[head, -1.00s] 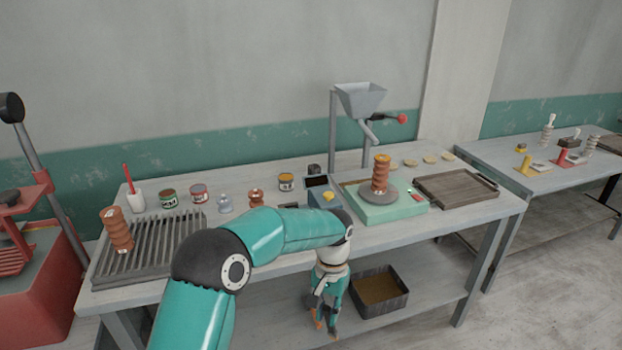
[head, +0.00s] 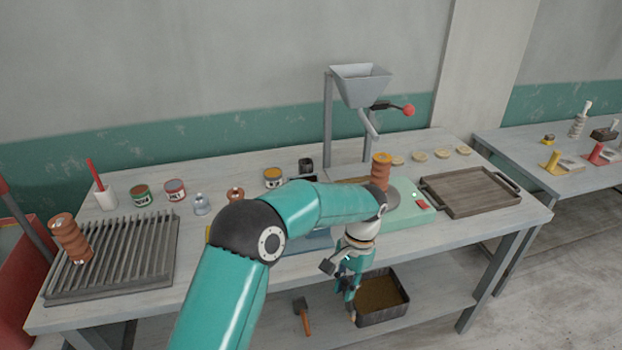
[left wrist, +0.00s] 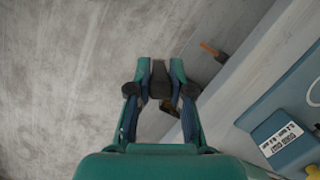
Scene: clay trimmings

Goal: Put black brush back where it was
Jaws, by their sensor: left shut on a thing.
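My left gripper (head: 350,300) hangs in front of the table's front edge, left of the clay bin, pointing down. It is shut on a dark thing, taken to be the black brush (left wrist: 159,78), which shows between the fingers in the left wrist view. Most of the brush is hidden by the fingers, and its shape is hard to tell in the head view. My right gripper is not in view.
On the lower shelf lie a black-headed tool with an orange handle (head: 304,318) and a dark bin (head: 384,320) of brown clay. The tabletop holds a ribbed rack (head: 140,250), several jars, a wheel with a ribbed brown piece (head: 381,170), and a wooden tray (head: 470,190).

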